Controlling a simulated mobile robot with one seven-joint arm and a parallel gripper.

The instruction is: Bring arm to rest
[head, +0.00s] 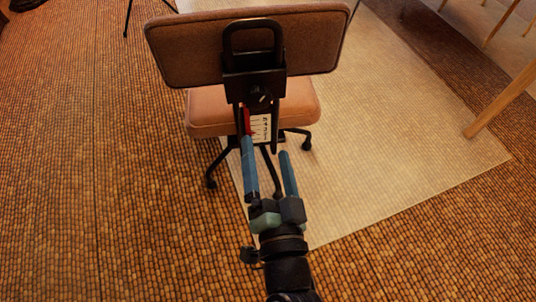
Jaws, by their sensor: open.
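My gripper (267,174) is in the lower middle of the head view, at the end of my dark arm. Its two long blue fingers are apart and I see nothing held between them. The fingers point up the picture toward the back of an office chair (250,45). The fingertips overlap the chair's lower back post in the picture; I cannot tell whether they touch it.
The chair has a brown backrest, a seat (205,115) and a black wheeled base (212,181). It stands partly over a pale mat (410,120). A wooden leg (505,95) is at the right. Brown woven floor (90,200) is clear at left.

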